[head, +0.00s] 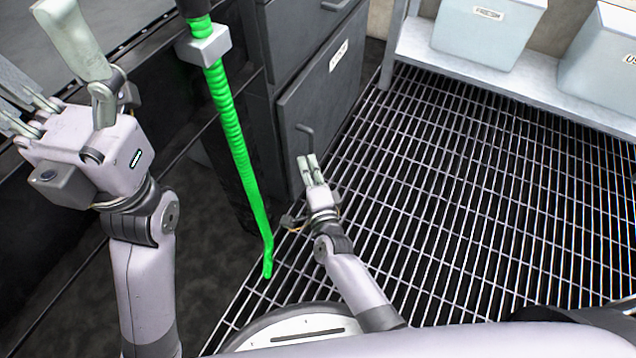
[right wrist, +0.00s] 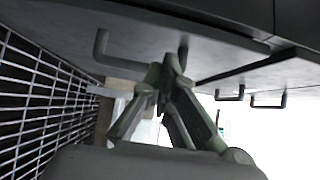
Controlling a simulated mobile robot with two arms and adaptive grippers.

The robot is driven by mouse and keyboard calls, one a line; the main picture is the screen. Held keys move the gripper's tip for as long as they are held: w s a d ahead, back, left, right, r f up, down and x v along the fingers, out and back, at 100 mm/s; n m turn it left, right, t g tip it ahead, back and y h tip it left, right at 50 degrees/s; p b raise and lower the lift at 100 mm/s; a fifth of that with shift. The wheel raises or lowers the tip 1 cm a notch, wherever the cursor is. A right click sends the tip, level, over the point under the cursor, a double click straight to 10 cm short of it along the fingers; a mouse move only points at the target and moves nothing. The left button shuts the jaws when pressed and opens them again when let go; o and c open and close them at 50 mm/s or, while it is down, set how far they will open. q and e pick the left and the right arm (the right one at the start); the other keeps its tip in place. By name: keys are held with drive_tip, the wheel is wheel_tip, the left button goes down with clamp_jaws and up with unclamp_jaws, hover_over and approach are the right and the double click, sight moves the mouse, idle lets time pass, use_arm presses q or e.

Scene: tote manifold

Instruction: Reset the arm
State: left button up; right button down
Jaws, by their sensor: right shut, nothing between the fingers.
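My right gripper (head: 307,162) is low over the grating in front of the grey cabinet door, with its fingers together and nothing between them. Its closed fingers also show in the right wrist view (right wrist: 168,75), close to a grey panel with handles. My left gripper (head: 28,55) is at the upper left of the head view, with its fingers spread wide and nothing seen between them. Part of its fingers is cut off by the left edge.
A green hose (head: 232,135) hangs between my arms through a grey clamp (head: 203,46). A grey cabinet (head: 325,95) with handles stands behind my right gripper. Pale bins, one labelled FRESH (head: 487,32), sit on a shelf (head: 465,60). The grating (head: 480,200) at right is clear.

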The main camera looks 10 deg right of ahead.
drive_tip(key=s+d, duration=0.2)
drive_tip(key=s, duration=0.4)
drive_tip(key=shift+s+f, duration=0.3)
drive_tip(key=shift+s, duration=0.1)
drive_tip(key=shift+r, duration=0.1)
